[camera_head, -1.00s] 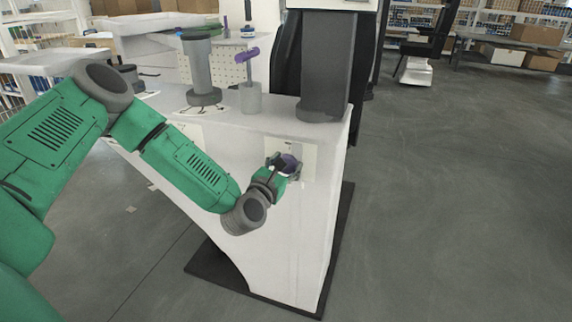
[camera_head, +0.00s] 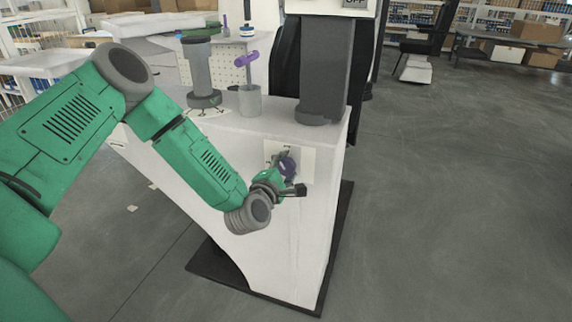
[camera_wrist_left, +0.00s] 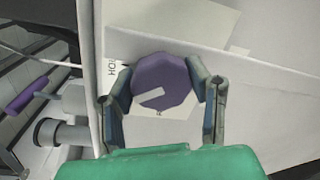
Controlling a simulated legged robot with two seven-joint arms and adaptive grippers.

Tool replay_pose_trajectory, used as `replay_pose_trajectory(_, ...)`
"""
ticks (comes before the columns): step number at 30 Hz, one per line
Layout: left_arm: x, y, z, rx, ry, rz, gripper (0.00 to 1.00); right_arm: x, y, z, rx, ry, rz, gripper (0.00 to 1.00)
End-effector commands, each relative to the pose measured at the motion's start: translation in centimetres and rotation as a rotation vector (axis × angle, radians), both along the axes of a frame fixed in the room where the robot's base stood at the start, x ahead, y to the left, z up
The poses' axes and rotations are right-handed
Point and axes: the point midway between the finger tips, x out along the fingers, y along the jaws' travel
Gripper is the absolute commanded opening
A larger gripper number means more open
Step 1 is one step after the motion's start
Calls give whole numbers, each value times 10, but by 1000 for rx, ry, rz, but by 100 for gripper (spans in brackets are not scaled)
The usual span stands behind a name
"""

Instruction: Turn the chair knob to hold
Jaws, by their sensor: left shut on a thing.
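The chair knob (camera_head: 288,166) is purple and round, set on a pale label plate (camera_head: 306,160) on the front of the white console. In the left wrist view the knob (camera_wrist_left: 172,80) has a white pointer mark running toward its lower left edge. Part of a dark printed word, seemingly HOLD, shows on the plate to its left, turned sideways. My left gripper (camera_head: 284,178) is at the knob, and in the left wrist view its two fingers (camera_wrist_left: 164,84) are shut on the knob's sides. It partly hides the knob in the head view. My right gripper is not in view.
A dark base plate (camera_head: 335,240) lies under the console. The floor to the right is clear.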

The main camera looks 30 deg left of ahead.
Motion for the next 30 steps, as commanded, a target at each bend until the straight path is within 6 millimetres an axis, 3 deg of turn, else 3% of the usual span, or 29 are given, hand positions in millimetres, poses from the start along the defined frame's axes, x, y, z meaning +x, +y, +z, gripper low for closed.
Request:
replay_pose_trajectory(15,-2,-3,-5,429,115,-8,16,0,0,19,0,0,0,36)
replay_pose_trajectory(30,-3,-3,-8,595,158,-10,16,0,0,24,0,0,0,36)
